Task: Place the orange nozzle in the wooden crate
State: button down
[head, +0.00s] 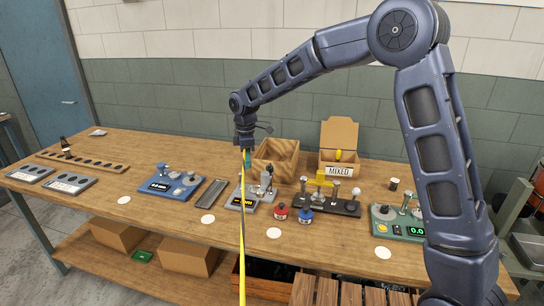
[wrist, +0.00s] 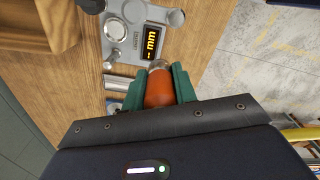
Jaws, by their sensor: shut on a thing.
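The orange nozzle (wrist: 160,92) is held between the green fingers of my gripper (wrist: 158,82) in the wrist view, its pale metallic tip pointing up in the picture. In the head view my gripper (head: 246,158) hangs above the table, just left of the wooden crate (head: 289,163). The nozzle cannot be made out there. The crate is an open-topped box at the back of the table, and its floor is not clearly visible. A wooden corner (wrist: 22,45) at the wrist view's upper left appears to be part of it.
A grey gauge with a yellow display (wrist: 151,42) sits below my gripper. A cardboard box marked MIXED (head: 340,169) stands right of the crate. Red (head: 281,212) and blue (head: 305,216) small containers stand in front. A yellow-and-black strip (head: 242,250) crosses the head view vertically.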

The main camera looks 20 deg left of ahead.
jog(key=w+d+m, duration=0.2)
jog(key=w+d, duration=0.1)
jog(key=w, duration=3.1)
notch_tip(320, 180, down, 20)
jog(key=shift+w+r, duration=0.1)
jog(key=shift+r, duration=0.05)
jog(key=c, duration=1.1)
grip_release()
notch_tip(320, 180, up, 12)
